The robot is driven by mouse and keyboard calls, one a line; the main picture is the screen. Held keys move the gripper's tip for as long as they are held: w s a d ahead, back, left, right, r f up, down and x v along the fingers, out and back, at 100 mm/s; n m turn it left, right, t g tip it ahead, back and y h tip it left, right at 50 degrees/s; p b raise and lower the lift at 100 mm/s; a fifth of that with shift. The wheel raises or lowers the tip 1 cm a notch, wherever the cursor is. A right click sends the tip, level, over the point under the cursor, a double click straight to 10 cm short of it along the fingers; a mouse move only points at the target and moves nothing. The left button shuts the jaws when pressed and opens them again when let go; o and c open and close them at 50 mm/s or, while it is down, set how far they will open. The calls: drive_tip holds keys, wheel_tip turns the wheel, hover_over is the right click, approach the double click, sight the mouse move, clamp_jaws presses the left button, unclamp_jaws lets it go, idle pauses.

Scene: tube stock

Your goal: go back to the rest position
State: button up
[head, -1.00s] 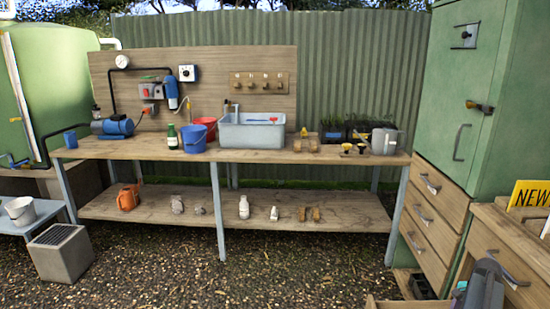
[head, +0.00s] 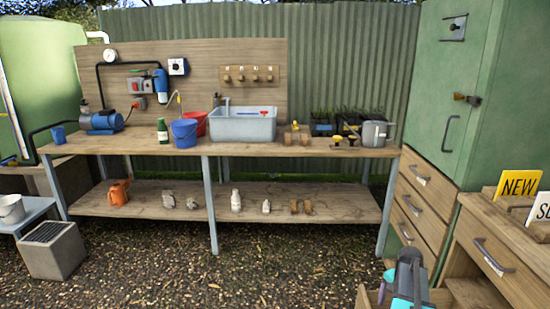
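Part of my arm, grey with teal pieces, shows at the lower right edge of the head view, in front of the drawers. My gripper (head: 408,279) seems to be at this end, but its fingers cannot be made out. I cannot tell whether it is open or shut, or whether it holds anything. A small purple and teal piece shows just left of it.
A long wooden bench (head: 330,150) carries a grey sink (head: 242,125), a blue bucket (head: 185,134) and a watering can (head: 376,134). A green cabinet (head: 440,100) and a wooden drawer unit (head: 500,245) stand right. Open gravel (head: 170,270) lies in front.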

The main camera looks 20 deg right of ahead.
drive_tip(key=w+a+f+n, duration=0.15)
drive_tip(key=a+n, duration=0.35)
drive_tip(key=a, duration=1)
drive_tip(key=w+a+f+n, duration=0.1)
drive_tip(key=a+f+n, duration=0.35)
drive_tip(key=a, duration=0.95)
drive_tip(key=w+a+f+n, duration=0.1)
drive_tip(key=a+n, duration=0.5)
drive_tip(key=a, duration=0.9)
drive_tip(key=s+f+g+p, duration=0.1)
drive_tip(key=s+f+p, duration=0.1)
drive_tip(key=s, duration=0.6)
drive_tip(key=s+f+g+p, duration=0.2)
drive_tip(key=s+p, duration=0.3)
drive_tip(key=s, duration=0.4)
drive_tip(key=s+f+g+p, duration=0.2)
drive_tip(key=s+f+p, duration=0.1)
drive_tip(key=s, duration=0.5)
drive_tip(key=shift+s+f+p, duration=0.25)
drive_tip(key=shift+s+p, duration=0.1)
